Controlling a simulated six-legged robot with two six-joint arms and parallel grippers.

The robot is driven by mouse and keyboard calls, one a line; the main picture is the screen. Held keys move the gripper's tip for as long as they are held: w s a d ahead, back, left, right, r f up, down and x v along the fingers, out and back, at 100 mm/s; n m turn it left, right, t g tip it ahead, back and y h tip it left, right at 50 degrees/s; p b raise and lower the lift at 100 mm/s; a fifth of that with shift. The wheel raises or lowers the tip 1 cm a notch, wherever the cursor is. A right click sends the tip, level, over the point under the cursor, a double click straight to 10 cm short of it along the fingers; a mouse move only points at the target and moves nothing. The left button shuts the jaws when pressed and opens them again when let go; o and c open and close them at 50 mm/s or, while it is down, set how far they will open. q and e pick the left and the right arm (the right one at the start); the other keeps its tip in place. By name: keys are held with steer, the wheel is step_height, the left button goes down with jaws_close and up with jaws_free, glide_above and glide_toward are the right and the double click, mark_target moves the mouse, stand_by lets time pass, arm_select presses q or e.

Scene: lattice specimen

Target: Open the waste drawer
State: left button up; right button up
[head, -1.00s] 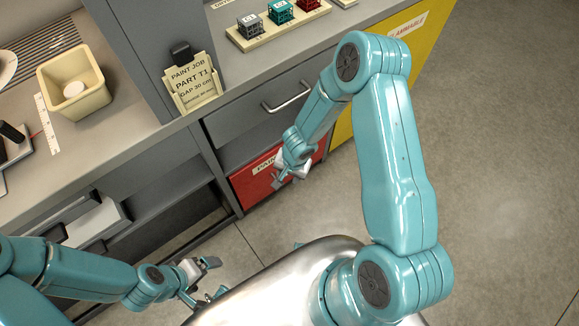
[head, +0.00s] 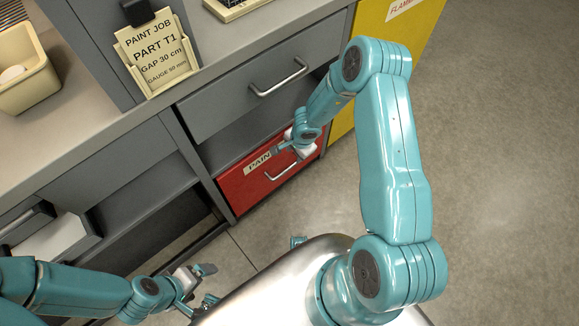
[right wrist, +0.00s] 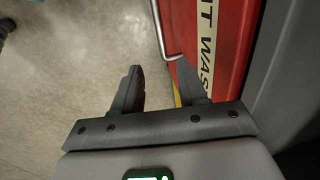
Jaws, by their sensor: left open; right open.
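The red waste drawer (head: 262,180) sits low in the grey cabinet, its front looking closed. Its label is partly covered by my right gripper. Its thin metal handle (head: 282,172) shows just below that gripper. My right gripper (head: 291,153) is open in front of the drawer's upper part. In the right wrist view the drawer front (right wrist: 218,30) is at the upper right, and the handle (right wrist: 159,30) is just beyond the open fingertips, its bent end near the right one. I cannot tell whether they touch. My left gripper (head: 207,285) is open and empty at the lower left, away from the drawer.
A grey drawer (head: 255,85) with a bar handle (head: 279,78) is above, with an open gap between. A yellow cabinet (head: 372,50) stands to the right. A card holder (head: 156,52) and a cream bin (head: 24,75) are on the counter. The floor at right is clear.

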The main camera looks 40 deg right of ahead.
mark_target(289, 167)
steer(key=w+f+b, duration=0.1)
steer(key=f, duration=0.3)
steer(key=w+f+b, duration=0.1)
steer(key=f+b, duration=0.1)
steer(key=f, duration=0.3)
steer(key=f+b, duration=0.1)
steer(key=f, duration=0.3)
steer(key=shift+w+a+f, duration=0.1)
steer(key=shift+w+f, duration=0.3)
jaws_close()
